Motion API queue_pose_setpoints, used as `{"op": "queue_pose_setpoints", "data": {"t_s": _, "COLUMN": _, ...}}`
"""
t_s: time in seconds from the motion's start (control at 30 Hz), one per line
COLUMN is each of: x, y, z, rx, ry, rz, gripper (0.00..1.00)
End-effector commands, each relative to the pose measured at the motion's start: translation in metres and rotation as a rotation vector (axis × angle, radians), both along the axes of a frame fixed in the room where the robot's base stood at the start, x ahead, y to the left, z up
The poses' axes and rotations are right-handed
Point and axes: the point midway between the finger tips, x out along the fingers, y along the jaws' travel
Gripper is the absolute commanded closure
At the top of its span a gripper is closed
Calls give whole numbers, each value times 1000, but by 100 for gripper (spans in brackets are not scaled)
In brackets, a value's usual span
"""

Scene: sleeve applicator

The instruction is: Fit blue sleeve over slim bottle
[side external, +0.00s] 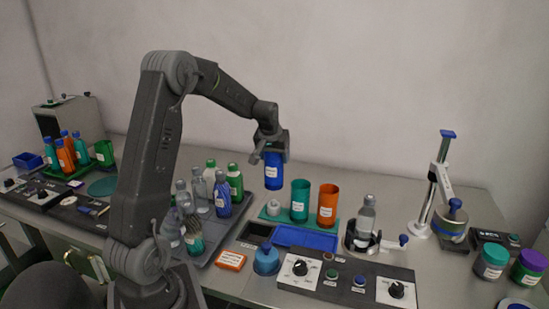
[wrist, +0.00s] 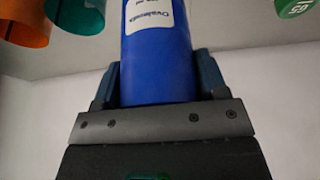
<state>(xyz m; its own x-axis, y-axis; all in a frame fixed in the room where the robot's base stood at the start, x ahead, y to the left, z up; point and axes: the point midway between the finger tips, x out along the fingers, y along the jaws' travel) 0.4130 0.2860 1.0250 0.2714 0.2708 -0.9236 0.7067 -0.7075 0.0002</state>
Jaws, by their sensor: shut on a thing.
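The blue sleeve (side external: 274,172) is an upright blue tube with a white label. My gripper (side external: 270,147) is shut on its upper part and holds it in the air, above and behind the sleeve rack. In the wrist view the blue sleeve (wrist: 158,55) stands between the two fingers of my gripper (wrist: 158,85). A slim clear bottle (side external: 366,215) with a grey cap stands upright in a round metal holder (side external: 362,244), to the right of and below the sleeve. The sleeve and the bottle are well apart.
A green sleeve (side external: 299,200) and an orange sleeve (side external: 327,204) stand on a teal rack (side external: 284,218) between my gripper and the bottle. A blue tray (side external: 306,238) and a control panel (side external: 345,281) lie in front. Several bottles stand left on a grey tray (side external: 208,238). A post stand (side external: 438,180) rises right.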

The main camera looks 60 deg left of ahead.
Motion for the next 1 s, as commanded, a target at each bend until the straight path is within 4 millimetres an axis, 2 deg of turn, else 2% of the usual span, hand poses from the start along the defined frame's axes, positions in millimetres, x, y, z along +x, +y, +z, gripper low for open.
{"op": "queue_pose_setpoints", "data": {"t_s": 0.17, "x": 0, "y": 0, "z": 1, "rx": 0, "ry": 0, "rz": 0, "gripper": 59}}
{"op": "queue_pose_setpoints", "data": {"t_s": 0.27, "x": 0, "y": 0, "z": 10, "rx": 2, "ry": -2, "rz": 0, "gripper": 59}}
{"op": "queue_pose_setpoints", "data": {"t_s": 0.57, "x": 0, "y": 0, "z": 92, "rx": 5, "ry": -5, "rz": -1, "gripper": 59}}
{"op": "queue_pose_setpoints", "data": {"t_s": 0.8, "x": 0, "y": 0, "z": 140, "rx": 2, "ry": -2, "rz": 0, "gripper": 59}}
{"op": "queue_pose_setpoints", "data": {"t_s": 0.83, "x": 0, "y": 0, "z": 145, "rx": 2, "ry": -2, "rz": 0, "gripper": 59}}
{"op": "queue_pose_setpoints", "data": {"t_s": 1.0, "x": 27, "y": -23, "z": 142, "rx": -1, "ry": 2, "rz": -65, "gripper": 59}}
